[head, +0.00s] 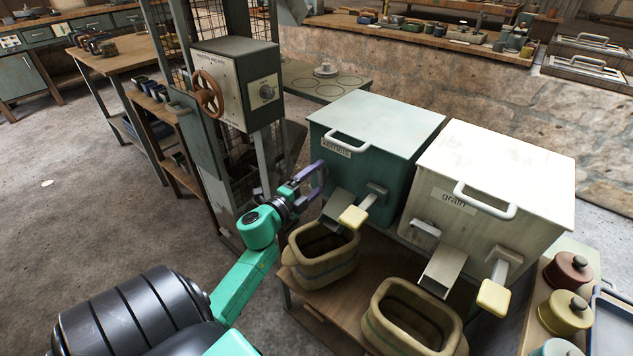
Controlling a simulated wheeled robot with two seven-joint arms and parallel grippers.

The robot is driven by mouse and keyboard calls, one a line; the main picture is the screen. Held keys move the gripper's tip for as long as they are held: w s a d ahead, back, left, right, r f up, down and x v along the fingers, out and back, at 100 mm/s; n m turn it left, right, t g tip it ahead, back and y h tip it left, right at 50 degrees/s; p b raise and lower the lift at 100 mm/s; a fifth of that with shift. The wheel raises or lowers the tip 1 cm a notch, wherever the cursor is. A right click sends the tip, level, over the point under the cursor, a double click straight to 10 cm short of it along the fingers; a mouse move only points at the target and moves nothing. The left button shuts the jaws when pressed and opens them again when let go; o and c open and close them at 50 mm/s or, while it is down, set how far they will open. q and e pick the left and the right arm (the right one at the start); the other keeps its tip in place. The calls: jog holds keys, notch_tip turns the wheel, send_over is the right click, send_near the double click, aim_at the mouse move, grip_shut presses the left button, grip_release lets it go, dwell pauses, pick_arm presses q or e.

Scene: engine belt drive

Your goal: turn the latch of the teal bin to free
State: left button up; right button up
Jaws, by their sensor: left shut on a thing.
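The teal bin (385,150) stands at the centre with a white lid handle (347,140) and a label on its front. Its chute (338,205) and a lever with a yellow pad (353,217) stick out of the front. My left gripper (320,180) is at the left part of the bin's front, below the label. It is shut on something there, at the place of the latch. The fingers hide the latch, so its angle cannot be told. My right gripper is not in view.
The white grain bin (500,180) stands right of the teal bin, with its own latch (426,229) and yellow-padded lever (493,297). Tan tubs (322,270) (375,330) stand below the chutes. A post with a control box (235,85) rises at the left. Lidded pots (565,312) stand at right.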

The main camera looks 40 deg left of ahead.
pick_arm(q)
jog(key=shift+m, duration=0.5)
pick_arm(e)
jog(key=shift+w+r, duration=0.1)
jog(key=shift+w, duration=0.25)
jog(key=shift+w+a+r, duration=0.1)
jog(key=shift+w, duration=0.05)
pick_arm(q)
jog(key=o, duration=1.1)
jog(key=s, duration=1.4)
jog(key=shift+s+d, duration=0.15)
jog(key=shift+s, duration=0.15)
